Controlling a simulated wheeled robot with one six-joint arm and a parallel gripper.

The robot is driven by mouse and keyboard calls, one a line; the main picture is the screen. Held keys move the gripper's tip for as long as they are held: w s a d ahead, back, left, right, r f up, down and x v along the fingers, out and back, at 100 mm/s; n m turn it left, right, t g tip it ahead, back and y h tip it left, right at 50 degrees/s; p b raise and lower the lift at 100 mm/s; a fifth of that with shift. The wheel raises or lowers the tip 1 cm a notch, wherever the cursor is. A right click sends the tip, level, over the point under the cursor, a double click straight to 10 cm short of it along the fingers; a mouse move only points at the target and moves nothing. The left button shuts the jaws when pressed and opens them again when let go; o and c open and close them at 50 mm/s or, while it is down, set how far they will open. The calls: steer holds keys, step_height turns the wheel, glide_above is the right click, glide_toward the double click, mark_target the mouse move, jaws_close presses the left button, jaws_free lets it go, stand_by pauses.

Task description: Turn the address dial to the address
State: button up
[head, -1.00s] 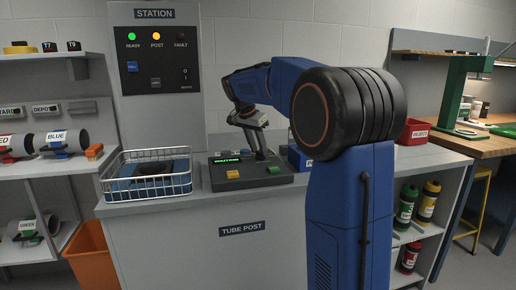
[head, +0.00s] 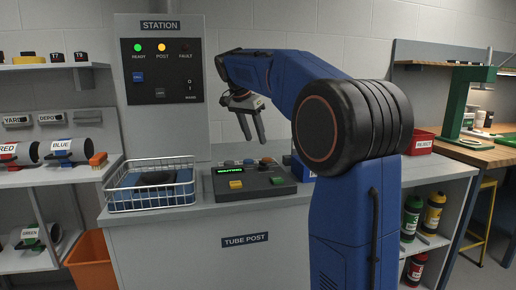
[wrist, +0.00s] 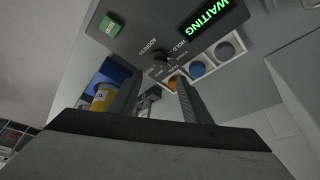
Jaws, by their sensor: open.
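The control console (head: 290,187) sits on the grey counter, with a lit green display (head: 229,168). In the wrist view the display (wrist: 217,18) reads WAITING. The small dark address dial (wrist: 167,60) shows past my fingertips, among printed labels including ADDRESS and HOLD. I cannot tell clearly which label it points at. My gripper (head: 249,132) is open and empty, above the console, fingers pointing down and apart from it. In the wrist view its two fingers (wrist: 160,78) frame the area beside the dial.
A red bin (head: 420,143) stands to the right. The counter front is clear.

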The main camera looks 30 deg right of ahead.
steer(key=v, duration=0.7)
stand_by(0.4)
